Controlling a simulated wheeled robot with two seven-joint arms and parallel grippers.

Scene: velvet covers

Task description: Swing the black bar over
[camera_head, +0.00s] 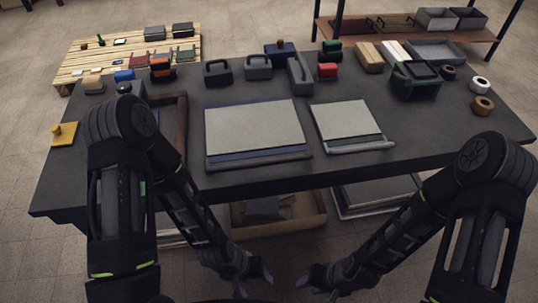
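A large pale grey panel (252,128) with a blue edge lies flat on the dark table. A dark grey bar (262,160) runs along its front edge. A smaller pale panel (345,120) lies to its right, with a greyish bar (361,146) along its front. No bar stands out as clearly black. My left gripper (253,283) and my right gripper (318,286) hang low in front of the table, apart from both panels. Both look open and empty, with fingertips spread. My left forearm hides part of the table's left side.
A brown frame (182,128) lies left of the large panel, partly behind my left arm. Handled grey blocks (258,68), a dark green crate (415,82) and tape rolls (482,105) line the back and right. A cardboard box (300,222) sits below the table.

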